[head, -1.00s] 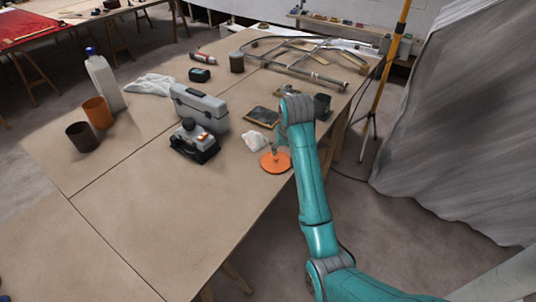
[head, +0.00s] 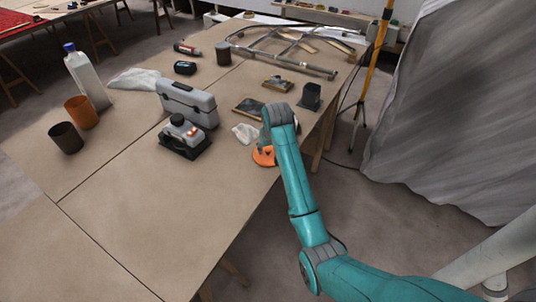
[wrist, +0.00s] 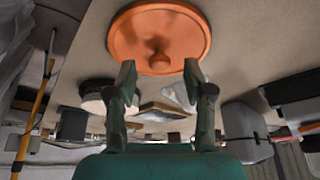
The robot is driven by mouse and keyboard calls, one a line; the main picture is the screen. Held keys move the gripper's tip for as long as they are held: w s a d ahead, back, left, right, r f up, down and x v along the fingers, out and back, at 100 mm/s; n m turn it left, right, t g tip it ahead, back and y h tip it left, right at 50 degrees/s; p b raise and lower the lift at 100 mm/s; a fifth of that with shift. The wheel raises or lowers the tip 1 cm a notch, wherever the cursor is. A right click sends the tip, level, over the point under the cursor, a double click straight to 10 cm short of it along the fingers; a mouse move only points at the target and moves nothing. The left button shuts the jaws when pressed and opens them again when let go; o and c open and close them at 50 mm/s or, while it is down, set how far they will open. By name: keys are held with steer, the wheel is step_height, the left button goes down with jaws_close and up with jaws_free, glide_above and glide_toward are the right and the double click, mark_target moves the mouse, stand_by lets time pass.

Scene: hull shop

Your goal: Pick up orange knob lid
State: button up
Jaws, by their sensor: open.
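The orange knob lid (head: 264,156) lies flat near the right edge of the table (head: 185,221). In the head view my arm covers part of it. In the wrist view the lid (wrist: 158,30) is a round orange disc with a small knob, just beyond my fingertips. My gripper (wrist: 160,75) is open, its two fingers apart and one to each side of the knob's line. Nothing is between the fingers. In the head view the fingers are mostly hidden behind my arm.
A white crumpled cloth (head: 245,133) lies close beside the lid. A sander (head: 184,138) and a grey toolbox (head: 187,103) stand to the left. A dark tray (head: 250,106) and a black holder (head: 311,96) are farther back. The front of the table is clear.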

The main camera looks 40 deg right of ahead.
steer(key=shift+x, duration=0.85)
jaws_close()
steer(key=shift+r, duration=0.1)
